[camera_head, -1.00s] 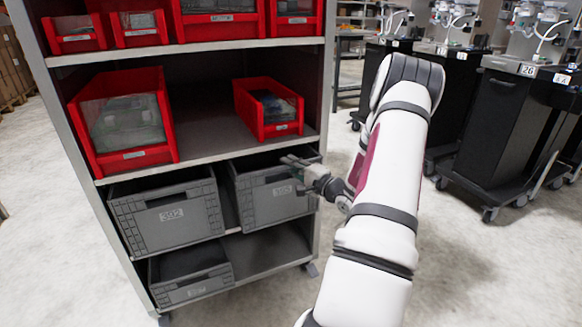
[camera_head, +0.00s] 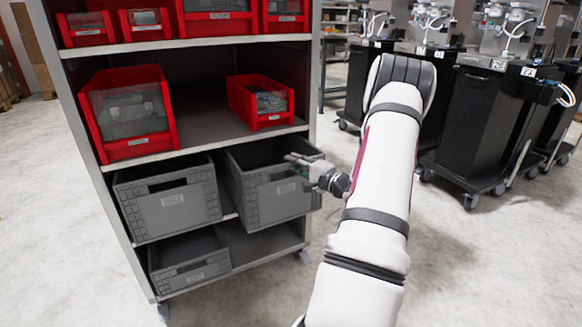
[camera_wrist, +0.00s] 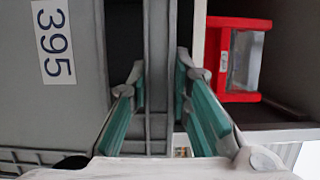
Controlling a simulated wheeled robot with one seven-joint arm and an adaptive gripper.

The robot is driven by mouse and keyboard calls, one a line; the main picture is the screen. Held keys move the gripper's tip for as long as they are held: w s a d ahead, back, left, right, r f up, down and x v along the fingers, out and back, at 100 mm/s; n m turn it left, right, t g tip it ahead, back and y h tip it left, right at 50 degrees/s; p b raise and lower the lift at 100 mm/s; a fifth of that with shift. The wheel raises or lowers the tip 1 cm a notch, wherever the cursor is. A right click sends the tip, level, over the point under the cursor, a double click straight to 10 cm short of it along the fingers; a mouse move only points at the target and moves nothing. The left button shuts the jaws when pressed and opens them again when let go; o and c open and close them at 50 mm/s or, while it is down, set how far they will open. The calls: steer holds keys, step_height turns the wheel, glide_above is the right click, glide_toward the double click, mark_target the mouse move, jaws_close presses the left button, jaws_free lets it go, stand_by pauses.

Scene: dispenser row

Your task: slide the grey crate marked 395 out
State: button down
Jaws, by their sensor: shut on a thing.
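The grey crate marked 395 (camera_head: 272,199) sits on the third shelf of the rack, on the right, with its front sticking out past the shelf edge. Its label (camera_wrist: 54,41) reads 395 in the wrist view, turned on its side. My gripper (camera_head: 292,160) is at the top of the crate's front wall, near its right part. In the wrist view my gripper (camera_wrist: 160,88) has its two green-padded fingers on either side of the crate's grey rim, shut on it. The crate's inside looks empty where it shows.
Another grey crate (camera_head: 168,208) stands to the left on the same shelf, and a smaller grey crate (camera_head: 190,268) is on the shelf below. A red bin (camera_head: 262,103) sits on the shelf above. Open floor (camera_head: 440,270) lies to the right, with black carts (camera_head: 478,125) behind.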

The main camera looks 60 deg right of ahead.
steer(key=shift+s+a, duration=0.3)
steer(key=shift+s, duration=0.15)
steer(key=c, duration=1.4)
jaws_free()
steer(key=shift+s, duration=0.15)
steer(key=v, duration=1.1)
steer(key=shift+s, duration=0.4)
steer(key=shift+a, duration=0.1)
